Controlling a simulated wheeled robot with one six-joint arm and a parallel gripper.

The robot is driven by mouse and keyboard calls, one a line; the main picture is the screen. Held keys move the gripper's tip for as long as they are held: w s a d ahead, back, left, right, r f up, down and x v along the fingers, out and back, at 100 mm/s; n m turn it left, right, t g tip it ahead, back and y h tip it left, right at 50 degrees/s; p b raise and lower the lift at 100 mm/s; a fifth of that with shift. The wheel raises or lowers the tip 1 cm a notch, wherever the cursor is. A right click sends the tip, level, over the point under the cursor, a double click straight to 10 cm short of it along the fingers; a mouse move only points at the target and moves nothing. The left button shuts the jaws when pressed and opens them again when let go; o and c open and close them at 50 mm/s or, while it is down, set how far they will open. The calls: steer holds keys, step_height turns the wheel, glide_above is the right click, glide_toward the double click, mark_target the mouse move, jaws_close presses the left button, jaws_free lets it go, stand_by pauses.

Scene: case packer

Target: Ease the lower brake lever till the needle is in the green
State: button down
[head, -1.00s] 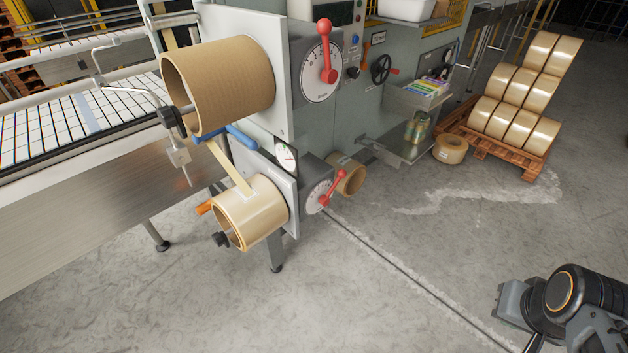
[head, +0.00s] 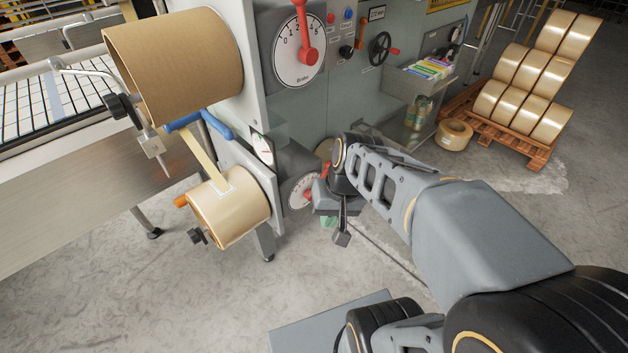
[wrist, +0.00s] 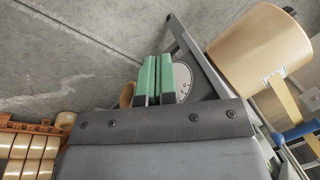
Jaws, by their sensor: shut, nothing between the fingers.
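The lower brake dial (head: 301,191) is a white disc on the machine's lower side, partly covered by my arm. Only a bit of its red lever (head: 324,169) shows beside my wrist. The gauge (head: 263,149) above it is seen at a steep angle, and I cannot read its needle or green band. My gripper (head: 328,221) is just right of and in front of the dial, its green fingers pointing down and mostly hidden. In the wrist view the green fingers (wrist: 155,80) are together and empty, with the dial (wrist: 182,82) partly behind them. The red lever is not visible there.
The upper brake dial (head: 298,48) with a red lever is above. The lower tape roll (head: 230,212) and large upper roll (head: 180,65) jut out at left. A shelf (head: 408,140) and a pallet of rolls (head: 510,135) stand to the right. The floor in front is clear.

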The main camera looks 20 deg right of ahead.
steer(key=w+d+f+m+y+b, duration=0.2)
steer(key=w+f+m+y+b, duration=0.4)
steer(key=w+f+y, duration=0.35)
steer(key=w+d+f+m+t+y+b, duration=0.25)
steer(key=d+f+m+t, duration=0.25)
steer(key=d+t, duration=0.25)
steer(key=w+d+f+m+t+y+b, duration=0.2)
steer(key=d+f+m+t+y+b, duration=0.15)
steer(key=d+t, duration=0.45)
steer(key=shift+m+g+h, duration=0.35)
steer(key=shift+g+h, duration=0.1)
steer(key=p+x, duration=0.2)
steer(key=x, duration=0.1)
steer(key=p+x, duration=0.2)
steer(key=x, duration=0.2)
steer(key=r+p+x, duration=0.1)
steer(key=p+x, duration=0.1)
steer(key=x, duration=0.1)
steer(key=shift+p, duration=0.35)
steer(key=shift+s+a+r, duration=0.1)
steer(key=shift+a+r, duration=0.35)
steer(key=shift+r, duration=0.05)
